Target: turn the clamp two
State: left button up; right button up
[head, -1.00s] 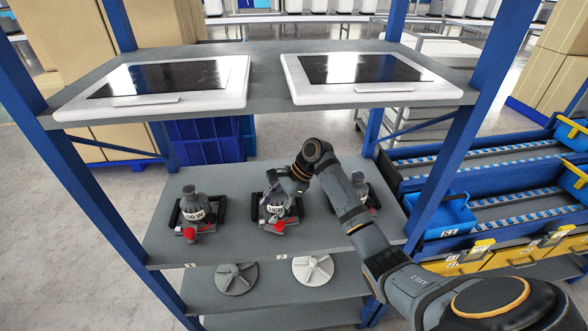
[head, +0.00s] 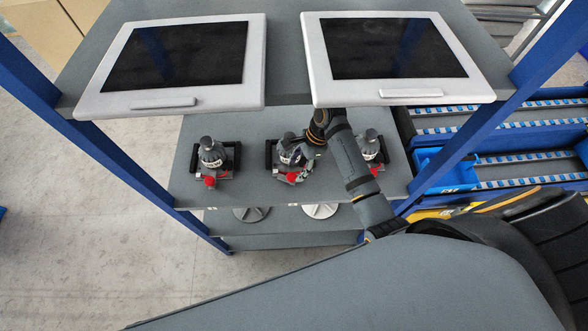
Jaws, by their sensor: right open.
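Three clamp units, each with a dark grey bottle-like body and a red part at the front, stand in a row on the middle shelf (head: 245,188). The left one (head: 211,160) is fully in view. The middle one, clamp two (head: 287,152), is partly hidden behind my right gripper. The right one (head: 371,148) is partly hidden by my right arm. My right gripper (head: 301,157) is open at the upper right of the middle clamp; I cannot tell whether it touches. My left gripper is out of view.
Two white-framed dark panels (head: 180,56) (head: 392,48) lie on the upper shelf, above and behind my right arm. Blue rack posts (head: 130,165) stand at both sides. Blue bins (head: 445,172) and conveyors are at the right.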

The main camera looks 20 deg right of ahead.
aim_at(292, 176)
jog(key=x, duration=0.2)
jog(key=shift+a+f, duration=0.15)
jog(key=shift+f, duration=0.1)
jog(key=shift+s+a+f, duration=0.15)
jog(key=shift+a+f, duration=0.05)
jog(key=shift+f, duration=0.2)
grip_shut()
jog(key=n, duration=0.1)
jog(key=n+g, duration=0.1)
jog(key=n, duration=0.1)
jog(key=n+g, duration=0.1)
jog(key=n, duration=0.1)
jog(key=shift+w+h, duration=0.3)
jog(key=shift+h, duration=0.1)
grip_release()
